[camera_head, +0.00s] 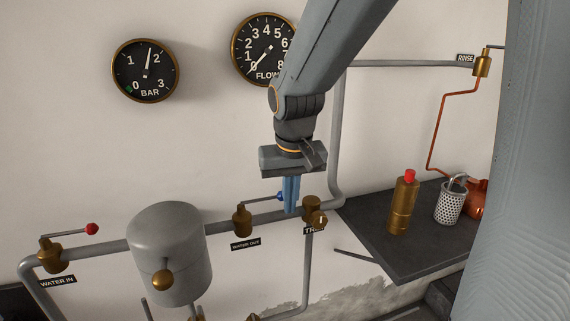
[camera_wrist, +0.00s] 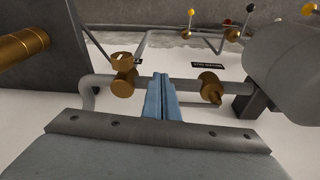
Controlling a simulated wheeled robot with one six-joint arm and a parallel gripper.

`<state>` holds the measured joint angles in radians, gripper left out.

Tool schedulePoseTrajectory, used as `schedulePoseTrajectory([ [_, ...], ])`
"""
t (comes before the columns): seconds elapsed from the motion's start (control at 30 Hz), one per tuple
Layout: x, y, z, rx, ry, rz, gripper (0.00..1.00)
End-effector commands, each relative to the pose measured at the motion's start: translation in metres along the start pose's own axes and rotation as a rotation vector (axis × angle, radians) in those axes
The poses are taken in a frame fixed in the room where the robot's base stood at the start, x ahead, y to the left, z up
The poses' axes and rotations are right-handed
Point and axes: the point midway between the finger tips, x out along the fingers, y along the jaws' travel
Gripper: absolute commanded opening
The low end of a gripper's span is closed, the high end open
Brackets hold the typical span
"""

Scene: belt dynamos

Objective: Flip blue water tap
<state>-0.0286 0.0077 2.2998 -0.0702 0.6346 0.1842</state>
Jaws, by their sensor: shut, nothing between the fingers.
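The blue water tap is a brass valve (camera_head: 242,221) on the grey pipe, above a WATER OUT label. Its lever points right and ends in a blue knob (camera_head: 280,196). My gripper (camera_head: 290,211) is shut and empty, pointing down just right of the knob. Whether the fingers touch the knob I cannot tell. In the wrist view the shut blue fingers (camera_wrist: 160,78) lie between the WATER OUT valve (camera_wrist: 211,86) and another brass valve (camera_wrist: 123,75); the blue knob cannot be made out there.
A red-knobbed WATER IN tap (camera_head: 53,255) and a grey tank (camera_head: 170,250) stand left. The other brass valve (camera_head: 311,207) is close right of my fingers. A dark shelf (camera_head: 385,250) holds a brass bottle (camera_head: 403,203) and a perforated cup (camera_head: 451,204). Two gauges hang above.

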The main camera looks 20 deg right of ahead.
Motion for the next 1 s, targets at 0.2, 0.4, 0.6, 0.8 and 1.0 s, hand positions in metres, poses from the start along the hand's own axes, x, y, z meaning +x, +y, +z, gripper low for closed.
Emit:
schedulePoseTrajectory([
  [0.2, -0.087, -0.004, -0.074, 0.072, 0.118, 0.009, 0.00],
  [0.4, -0.100, -0.005, -0.092, 0.093, 0.146, 0.012, 0.00],
  [0.6, -0.071, -0.005, -0.096, 0.093, 0.143, 0.012, 0.00],
  [0.8, -0.036, -0.004, -0.100, 0.093, 0.142, 0.012, 0.00],
  [1.0, -0.004, -0.004, -0.105, 0.093, 0.144, 0.012, 0.00],
])
